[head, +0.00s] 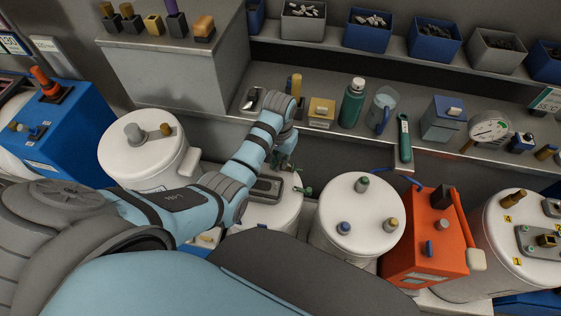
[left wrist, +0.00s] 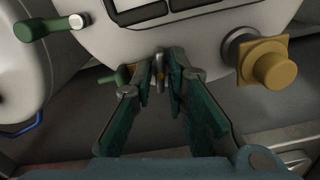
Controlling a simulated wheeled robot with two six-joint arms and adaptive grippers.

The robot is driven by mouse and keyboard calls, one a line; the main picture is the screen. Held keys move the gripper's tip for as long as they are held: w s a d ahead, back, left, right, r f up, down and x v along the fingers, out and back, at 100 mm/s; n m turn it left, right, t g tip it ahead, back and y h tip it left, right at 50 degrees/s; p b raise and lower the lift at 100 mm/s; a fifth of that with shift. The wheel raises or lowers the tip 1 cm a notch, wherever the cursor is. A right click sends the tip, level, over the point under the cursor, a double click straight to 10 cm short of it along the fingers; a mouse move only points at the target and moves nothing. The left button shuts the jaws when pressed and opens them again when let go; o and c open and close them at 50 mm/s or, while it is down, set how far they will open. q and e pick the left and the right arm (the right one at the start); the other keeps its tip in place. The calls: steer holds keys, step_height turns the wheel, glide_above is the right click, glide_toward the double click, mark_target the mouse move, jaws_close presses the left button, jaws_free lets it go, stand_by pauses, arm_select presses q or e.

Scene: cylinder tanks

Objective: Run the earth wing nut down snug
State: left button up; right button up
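My left gripper (head: 286,164) reaches over a white cylinder tank (head: 277,212) with a grey panel on top; my own arm hides part of that tank. In the left wrist view my gripper (left wrist: 163,66) has two teal-padded fingers pointing at the tank's side (left wrist: 190,45). A small grey and brassy piece (left wrist: 159,72), which looks like the earth wing nut on its stud, stands between the fingertips. A narrow gap shows between the pads, and I see no clear grip on the piece. The nut cannot be made out in the head view. My right gripper is out of view.
Green-handled taps (left wrist: 50,26) and a yellow square-based knob (left wrist: 268,65) stick out near the fingers. A white tank (head: 345,245) and an orange unit (head: 425,240) stand to the right. A shelf behind holds a green bottle (head: 352,102) and a jug (head: 382,108).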

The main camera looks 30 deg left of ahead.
arm_select(q)
step_height(320, 180, up, 3)
steer(key=shift+r+p, duration=0.1)
steer(key=shift+p, duration=0.95)
steer(key=shift+r, duration=1.05)
steer(key=shift+c, duration=0.5)
step_height(320, 180, up, 3)
steer(key=shift+f, duration=0.2)
step_height(320, 180, down, 7)
steer(key=shift+f+b, duration=0.15)
steer(key=shift+b, duration=0.8)
steer(key=shift+f, duration=0.4)
steer(key=shift+c, duration=0.6)
